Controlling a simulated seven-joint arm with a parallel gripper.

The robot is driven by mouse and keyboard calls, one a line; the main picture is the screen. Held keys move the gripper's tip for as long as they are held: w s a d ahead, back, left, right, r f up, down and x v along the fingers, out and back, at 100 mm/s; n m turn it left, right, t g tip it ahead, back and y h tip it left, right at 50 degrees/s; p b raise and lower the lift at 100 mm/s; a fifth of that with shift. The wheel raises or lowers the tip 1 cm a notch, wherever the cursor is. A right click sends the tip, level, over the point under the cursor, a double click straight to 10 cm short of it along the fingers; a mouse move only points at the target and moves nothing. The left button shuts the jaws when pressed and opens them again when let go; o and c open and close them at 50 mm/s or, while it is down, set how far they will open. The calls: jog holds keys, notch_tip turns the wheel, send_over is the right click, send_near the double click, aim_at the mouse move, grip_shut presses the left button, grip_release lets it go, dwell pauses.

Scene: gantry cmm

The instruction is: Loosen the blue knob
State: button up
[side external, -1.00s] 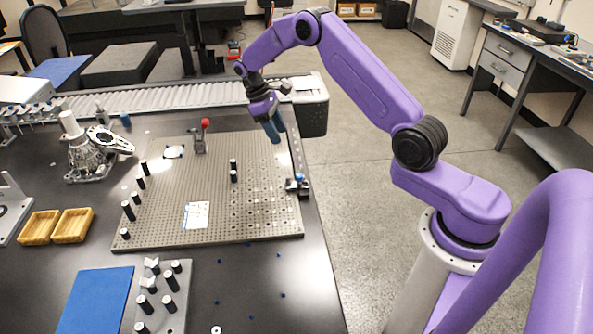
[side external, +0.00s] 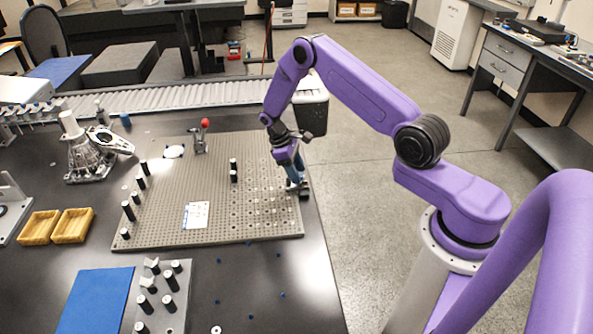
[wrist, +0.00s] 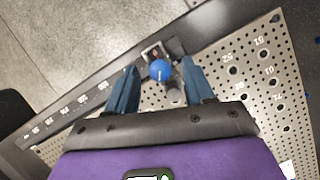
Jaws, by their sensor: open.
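The blue knob (wrist: 160,70) shows in the wrist view as a round blue ball on a small dark mount at the edge of the perforated plate (side external: 215,243). In the side external view the knob is hidden by my gripper (side external: 298,184). In the wrist view my gripper (wrist: 160,88) is open, with one blue finger to each side of the knob. The knob appears between the fingertips. I cannot tell whether either finger touches it.
A red-topped clamp (side external: 204,124) stands at the plate's far side. Several black posts (side external: 128,211) line its left part. A dark rail (wrist: 75,112) with printed marks runs along the plate edge. Two yellow trays (side external: 40,228) sit at the left.

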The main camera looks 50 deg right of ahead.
jog(key=shift+f, duration=0.1)
grip_shut()
jog(key=shift+s+n+t+h, duration=0.1)
jog(key=shift+n+t+h, duration=0.35)
jog(key=shift+n, duration=1.15)
grip_release()
jog(key=v, duration=1.7)
jog(key=shift+a, duration=0.25)
